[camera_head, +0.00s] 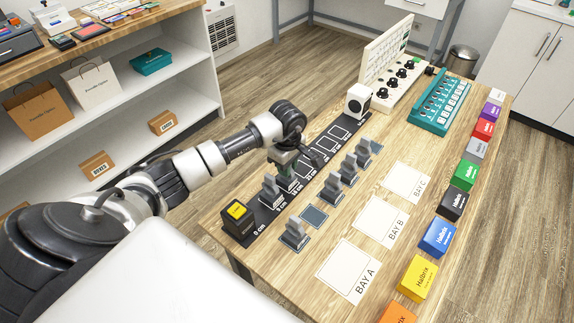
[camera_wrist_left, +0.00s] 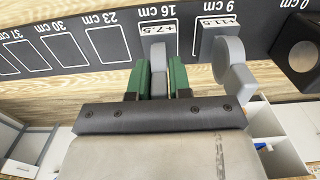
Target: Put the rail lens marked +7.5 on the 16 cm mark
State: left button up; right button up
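The grey rail lens marked +7.5 (camera_wrist_left: 158,48) is at the 16 cm mark on the dark rail (camera_wrist_left: 100,45); its base covers most of that white-outlined place. In the head view this lens (camera_head: 286,181) is largely hidden under my gripper. My left gripper (camera_wrist_left: 158,84) has its green fingers closed against both sides of the lens; it also shows in the head view (camera_head: 284,157). Another grey lens (camera_wrist_left: 232,62) stands at the 9 cm mark, its label seeming to read +11.5; it also shows in the head view (camera_head: 270,190). My right gripper is not in view.
A black box with a yellow top (camera_head: 238,217) stands at 0 cm and a white block (camera_head: 357,101) at the far rail end. Several grey lenses (camera_head: 295,234) stand right of the rail, with an empty pad (camera_head: 314,216). Coloured boxes (camera_head: 438,237) line the table's right edge.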

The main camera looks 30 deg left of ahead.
pick_arm(q)
jog(key=o, duration=0.3)
jog(key=shift+o, duration=0.2)
jog(key=shift+r, duration=0.1)
notch_tip(320, 180, up, 11)
jog(key=shift+b, duration=0.85)
jog(key=shift+r, duration=0.5)
